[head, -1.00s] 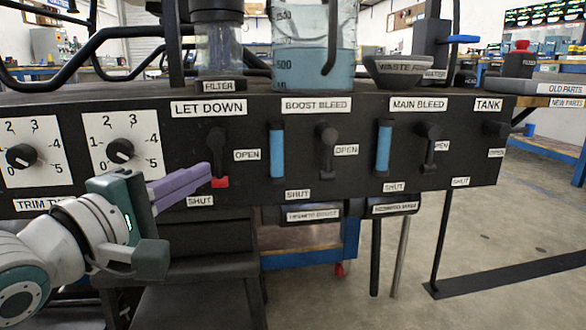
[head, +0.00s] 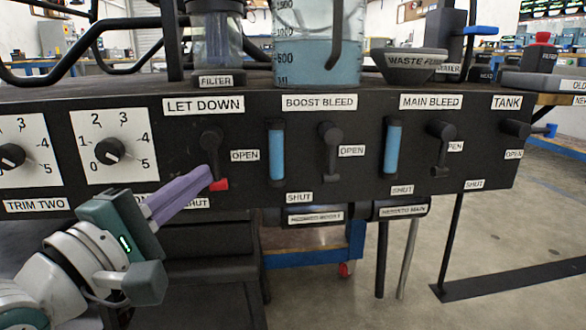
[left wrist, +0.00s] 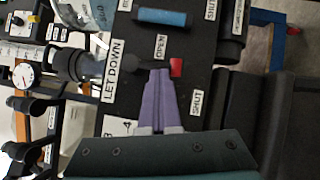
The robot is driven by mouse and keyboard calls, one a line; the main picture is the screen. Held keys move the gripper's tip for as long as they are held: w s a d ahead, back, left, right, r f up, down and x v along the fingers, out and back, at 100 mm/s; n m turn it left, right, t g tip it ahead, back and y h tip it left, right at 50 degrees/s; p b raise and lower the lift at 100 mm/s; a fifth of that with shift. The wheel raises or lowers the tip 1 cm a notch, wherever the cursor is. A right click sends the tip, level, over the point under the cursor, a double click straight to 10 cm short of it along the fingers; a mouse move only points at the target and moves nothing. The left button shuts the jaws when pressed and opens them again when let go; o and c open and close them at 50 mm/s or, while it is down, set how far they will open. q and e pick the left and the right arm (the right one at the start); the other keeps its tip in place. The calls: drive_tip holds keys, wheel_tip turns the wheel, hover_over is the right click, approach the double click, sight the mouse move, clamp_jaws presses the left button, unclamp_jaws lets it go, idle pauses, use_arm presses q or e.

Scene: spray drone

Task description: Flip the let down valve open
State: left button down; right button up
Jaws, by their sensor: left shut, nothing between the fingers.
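The let down valve (head: 211,142) is a black lever on the dark panel, under the "LET DOWN" label (head: 203,105). Its handle hangs down from the pivot and ends in a red tip (head: 219,184). The red tip also shows in the left wrist view (left wrist: 176,67). My left gripper (head: 208,172) has purple fingers shut with nothing between them. Its fingertips are at the left side of the lever's lower end, close to the red tip; I cannot tell whether they touch. The fingers partly hide the "SHUT" label (head: 199,203). The "OPEN" label (head: 245,156) is right of the lever. My right gripper is out of view.
Two dials (head: 108,150) are on the left. A beaker of blue liquid (head: 315,60) and a filter jar (head: 215,40) stand on top. Below the panel hang dark bars.

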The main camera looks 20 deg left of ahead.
sight(229, 186)
use_arm(q)
drive_tip(key=n+t+b, duration=0.1)
drive_tip(key=n, duration=0.1)
drive_tip(key=w+d+f+n+t+y+b, duration=0.1)
drive_tip(key=n, duration=0.1)
drive_tip(key=shift+d, duration=0.3)
drive_tip(key=shift+w+d+r+n+y, duration=0.1)
drive_tip(key=shift+w+d+n+y, duration=0.05)
drive_tip(key=shift+n+y, duration=0.4)
drive_tip(key=shift+w+d+r+b, duration=0.15)
drive_tip(key=shift+w+d+b, duration=0.05)
drive_tip(key=shift+d+b, duration=0.35)
drive_tip(key=shift+w+d+r+n+t+y, duration=0.15)
drive_tip(key=shift+n+t+y, duration=0.2)
drive_tip(key=shift+n, duration=0.4)
drive_tip(key=shift+d+n, duration=0.15)
drive_tip(key=shift+n, duration=0.25)
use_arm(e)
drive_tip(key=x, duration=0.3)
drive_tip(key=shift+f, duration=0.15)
use_arm(q)
drive_tip(key=shift+w+d, duration=0.1)
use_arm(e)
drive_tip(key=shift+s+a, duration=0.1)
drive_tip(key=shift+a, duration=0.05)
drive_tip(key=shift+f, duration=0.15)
